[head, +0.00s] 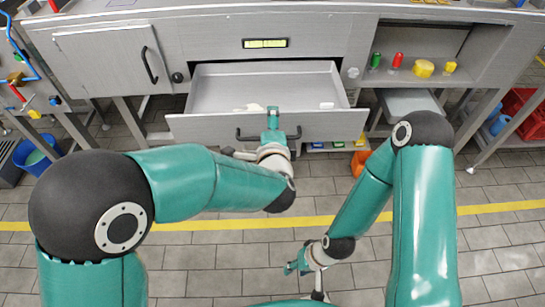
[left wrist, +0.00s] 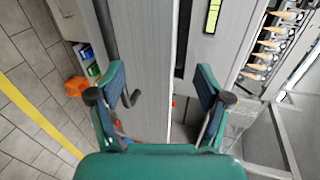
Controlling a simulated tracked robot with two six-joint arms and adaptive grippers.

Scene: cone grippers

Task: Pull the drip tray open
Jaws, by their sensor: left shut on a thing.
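The drip tray (head: 205,128) is a grey metal drawer under the counter. It stands pulled out, with its inside showing and its front panel toward me. A dark bar handle (head: 314,134) runs across its front. In the left wrist view the two fingers of my left gripper (left wrist: 158,95) stand either side of the grey tray front (left wrist: 150,60), with the dark handle (left wrist: 113,45) at left. My right gripper (head: 297,267) hangs low over the floor, away from the tray; its finger opening is too small to judge.
A cabinet door (head: 108,55) with a dark handle is left of the tray. Coloured items, including a red one (head: 397,61), stand on a shelf at right. An orange container (head: 360,162) is below the counter. The tiled floor before the tray is clear around a yellow line (head: 480,209).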

